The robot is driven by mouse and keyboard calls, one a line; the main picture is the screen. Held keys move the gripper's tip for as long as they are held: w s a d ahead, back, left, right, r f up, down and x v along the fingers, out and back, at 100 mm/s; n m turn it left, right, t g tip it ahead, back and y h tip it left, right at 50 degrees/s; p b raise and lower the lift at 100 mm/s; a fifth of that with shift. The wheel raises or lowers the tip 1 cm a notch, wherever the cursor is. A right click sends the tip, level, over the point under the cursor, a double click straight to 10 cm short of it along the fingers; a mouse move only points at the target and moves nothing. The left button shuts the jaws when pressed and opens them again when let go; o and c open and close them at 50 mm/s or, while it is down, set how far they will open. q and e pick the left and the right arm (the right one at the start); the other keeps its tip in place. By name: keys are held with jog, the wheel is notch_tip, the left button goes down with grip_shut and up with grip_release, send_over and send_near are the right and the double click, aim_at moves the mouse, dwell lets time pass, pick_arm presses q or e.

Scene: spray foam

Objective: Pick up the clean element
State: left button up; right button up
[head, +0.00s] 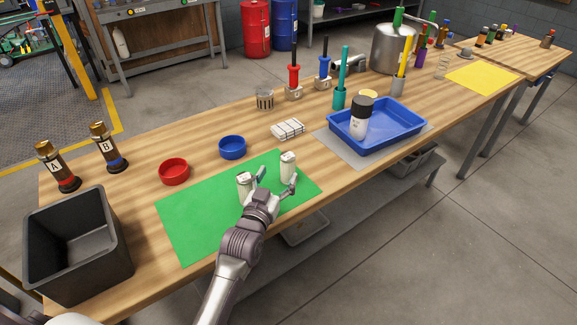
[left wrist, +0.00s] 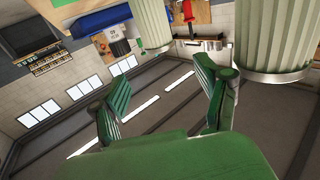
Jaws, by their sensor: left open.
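Two pale cylindrical elements stand upright on the green mat (head: 190,225). One element (head: 288,167) is farther right, and the other element (head: 244,184) is nearer and left. I cannot tell which is the clean one. My left gripper (head: 277,177) is open and empty low over the mat, its fingers spread toward the right element. The left element is just outside its left finger. The left wrist view shows the open fingers (left wrist: 160,85), with one ribbed element (left wrist: 151,22) beyond them and another (left wrist: 277,35) close at the right. My right gripper is not in view.
A red bowl (head: 174,172) and a blue bowl (head: 232,148) stand behind the mat. A dark bin (head: 78,245) stands at the left end. A white wrapped pack (head: 288,129) and a blue tray (head: 400,139) with a bottle (head: 361,118) stand to the right.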

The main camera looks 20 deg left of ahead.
aim_at(288, 156)
pick_arm(q)
jog(key=w, duration=0.3)
jog(key=shift+w+f, duration=0.1)
jog(key=shift+w, duration=0.85)
jog(key=w, duration=0.4)
jog(key=shift+w+f, duration=0.15)
jog(key=shift+f, duration=0.2)
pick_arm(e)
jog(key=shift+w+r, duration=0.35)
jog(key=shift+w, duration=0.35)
pick_arm(q)
jog(key=shift+r, duration=0.1)
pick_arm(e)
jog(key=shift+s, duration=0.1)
pick_arm(q)
jog(key=c, duration=1.3)
jog(key=shift+r+p, duration=0.1)
jog(key=shift+p, duration=0.3)
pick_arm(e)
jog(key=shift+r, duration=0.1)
